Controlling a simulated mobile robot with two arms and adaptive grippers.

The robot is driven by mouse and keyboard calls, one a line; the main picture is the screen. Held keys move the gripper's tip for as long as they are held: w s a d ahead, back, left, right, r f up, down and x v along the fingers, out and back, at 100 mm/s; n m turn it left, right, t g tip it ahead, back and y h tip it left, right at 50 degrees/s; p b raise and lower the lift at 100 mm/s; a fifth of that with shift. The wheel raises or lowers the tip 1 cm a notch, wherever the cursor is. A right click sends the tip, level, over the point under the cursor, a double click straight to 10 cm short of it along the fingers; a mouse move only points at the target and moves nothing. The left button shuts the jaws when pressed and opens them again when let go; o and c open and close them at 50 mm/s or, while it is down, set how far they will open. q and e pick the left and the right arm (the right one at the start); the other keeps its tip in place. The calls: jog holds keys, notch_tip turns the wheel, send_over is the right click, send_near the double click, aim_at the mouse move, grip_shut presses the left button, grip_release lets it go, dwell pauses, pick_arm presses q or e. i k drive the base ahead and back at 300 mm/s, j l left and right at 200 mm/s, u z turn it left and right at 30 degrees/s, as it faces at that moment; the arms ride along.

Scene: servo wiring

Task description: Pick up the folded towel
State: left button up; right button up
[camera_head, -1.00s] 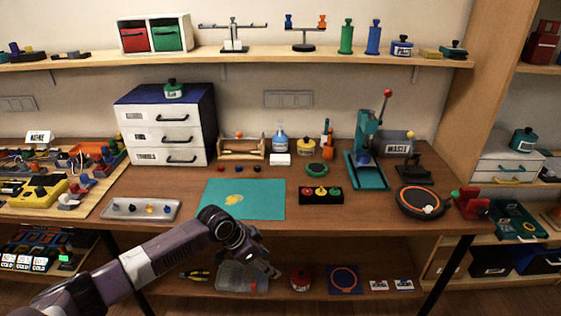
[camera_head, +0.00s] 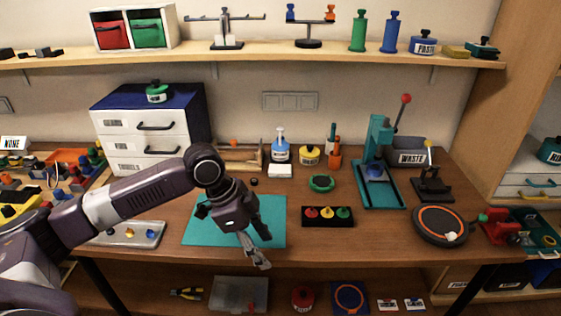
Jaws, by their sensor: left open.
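A small white flat block (camera_head: 280,171) lies on the workbench in front of a blue spray bottle; it may be the folded towel, but it is too small to be sure. My left gripper (camera_head: 262,246) is open and empty, with its fingers pointing down over the front part of the teal mat (camera_head: 207,232). It is in front of the white block and clear of it. My right gripper is out of view.
A white drawer cabinet (camera_head: 146,124), drawers shut, stands at the back left. The blue spray bottle (camera_head: 280,148), yellow jar (camera_head: 309,155) and green ring (camera_head: 321,183) are near the white block. A teal press (camera_head: 378,165) stands further right.

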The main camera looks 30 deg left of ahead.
aim_at(276, 170)
jog(key=i+j, duration=0.45)
jog(key=i, duration=0.15)
jog(key=i+j, duration=0.45)
jog(key=i, duration=0.2)
